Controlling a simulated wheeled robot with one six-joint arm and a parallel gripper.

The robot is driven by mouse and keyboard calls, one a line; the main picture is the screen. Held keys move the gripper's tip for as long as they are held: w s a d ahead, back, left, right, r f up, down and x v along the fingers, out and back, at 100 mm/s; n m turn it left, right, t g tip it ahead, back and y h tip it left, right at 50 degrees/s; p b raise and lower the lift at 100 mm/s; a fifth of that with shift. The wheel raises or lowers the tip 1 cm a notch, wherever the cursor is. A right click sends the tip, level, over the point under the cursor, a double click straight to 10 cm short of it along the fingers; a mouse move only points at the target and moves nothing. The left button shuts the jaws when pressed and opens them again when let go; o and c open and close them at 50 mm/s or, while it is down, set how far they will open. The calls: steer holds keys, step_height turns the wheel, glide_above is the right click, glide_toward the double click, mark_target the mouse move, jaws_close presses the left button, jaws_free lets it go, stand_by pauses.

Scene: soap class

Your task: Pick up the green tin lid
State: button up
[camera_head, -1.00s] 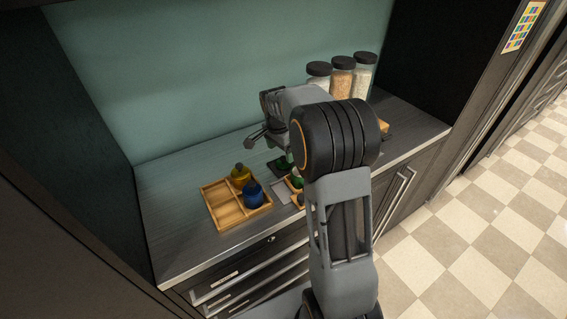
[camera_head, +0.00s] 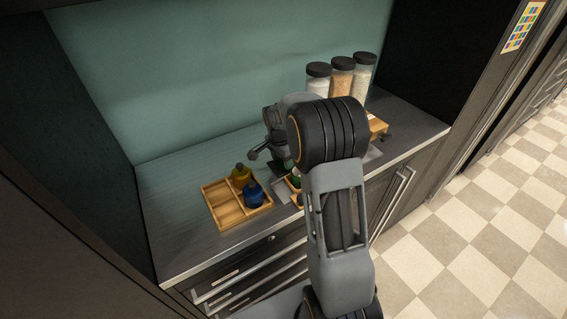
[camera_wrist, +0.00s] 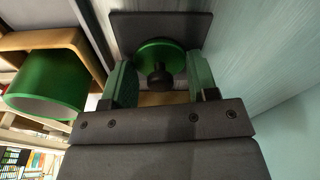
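The green tin lid (camera_wrist: 161,58) is a round green disc with a black knob, lying on a dark square mat (camera_wrist: 197,25) in the wrist view. My gripper (camera_wrist: 161,82) is over it with its two fingers apart, one on each side of the lid and knob. A small gap shows between the fingers and the knob, so nothing is gripped. A green tin (camera_wrist: 46,82) stands open in a wooden tray (camera_wrist: 77,38) at the left of the wrist view. In the head view my arm hides the lid and most of my gripper.
A wooden divided tray (camera_head: 222,211) holds a yellow bottle (camera_head: 241,175) and a blue bottle (camera_head: 253,193). Several filled jars (camera_head: 342,76) with dark tops stand at the back right, near a wooden block (camera_head: 377,126). The left counter (camera_head: 165,190) is clear.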

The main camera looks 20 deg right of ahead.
steer(key=c, duration=0.4)
